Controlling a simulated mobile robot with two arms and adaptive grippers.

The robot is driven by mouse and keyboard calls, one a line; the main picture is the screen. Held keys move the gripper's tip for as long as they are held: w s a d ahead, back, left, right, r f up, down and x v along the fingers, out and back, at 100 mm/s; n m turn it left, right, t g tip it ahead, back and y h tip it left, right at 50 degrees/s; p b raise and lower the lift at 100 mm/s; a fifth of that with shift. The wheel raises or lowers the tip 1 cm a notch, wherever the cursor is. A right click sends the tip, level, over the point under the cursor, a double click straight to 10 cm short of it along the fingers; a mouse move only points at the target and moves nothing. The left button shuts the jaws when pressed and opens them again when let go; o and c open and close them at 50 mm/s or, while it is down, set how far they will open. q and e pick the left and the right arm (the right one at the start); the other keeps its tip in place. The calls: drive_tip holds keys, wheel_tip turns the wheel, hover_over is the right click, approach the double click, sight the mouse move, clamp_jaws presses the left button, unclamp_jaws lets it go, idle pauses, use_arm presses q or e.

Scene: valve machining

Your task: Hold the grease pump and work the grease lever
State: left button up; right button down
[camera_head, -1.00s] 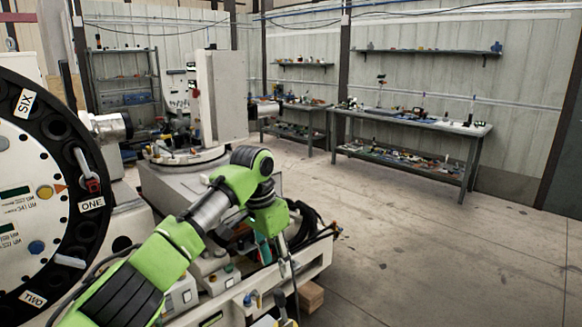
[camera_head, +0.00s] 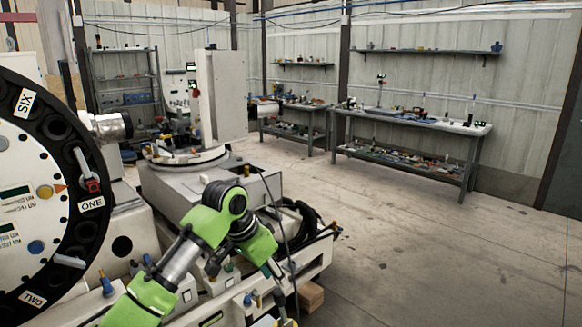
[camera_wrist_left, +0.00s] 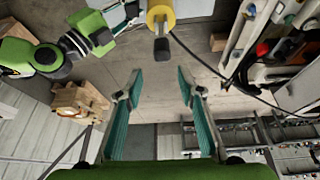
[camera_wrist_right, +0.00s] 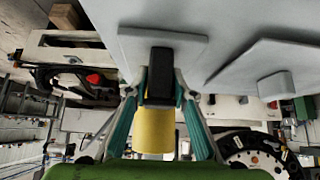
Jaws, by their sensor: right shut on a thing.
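A yellow cylinder with a dark end block, apparently the grease pump (camera_wrist_left: 162,15), shows at the top of the left wrist view with a black hose. My left gripper (camera_wrist_left: 157,82) is open and empty, its fingers apart below the dark block. In the right wrist view my right gripper (camera_wrist_right: 160,84) is shut on the yellow pump (camera_wrist_right: 154,131), with the black block (camera_wrist_right: 160,75) between the fingertips. My left arm (camera_head: 225,205) comes in from the lower left in the head view and bends down. I cannot make out the grease lever clearly.
A large round turret (camera_head: 40,200) with numbered stations stands at the left. The machine bed (camera_head: 215,185) lies behind my left arm, with black hoses (camera_head: 300,225) at its right. Workbenches (camera_head: 410,125) with small parts line the back wall. The floor at right is clear.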

sight(284, 295)
use_arm(q)
drive_tip(key=shift+t, duration=0.4)
drive_tip(key=shift+s+a+x, duration=0.15)
drive_tip(key=shift+x, duration=2.15)
drive_tip(key=shift+s+a+x, duration=0.1)
drive_tip(key=shift+x, duration=2.15)
drive_tip(key=shift+f, duration=0.2)
clamp_jaws()
drive_tip(key=shift+w+d+r+h, duration=0.15)
drive_tip(key=shift+w+d+h, duration=0.15)
drive_tip(key=shift+w+d, duration=0.9)
drive_tip(key=shift+d, duration=0.15)
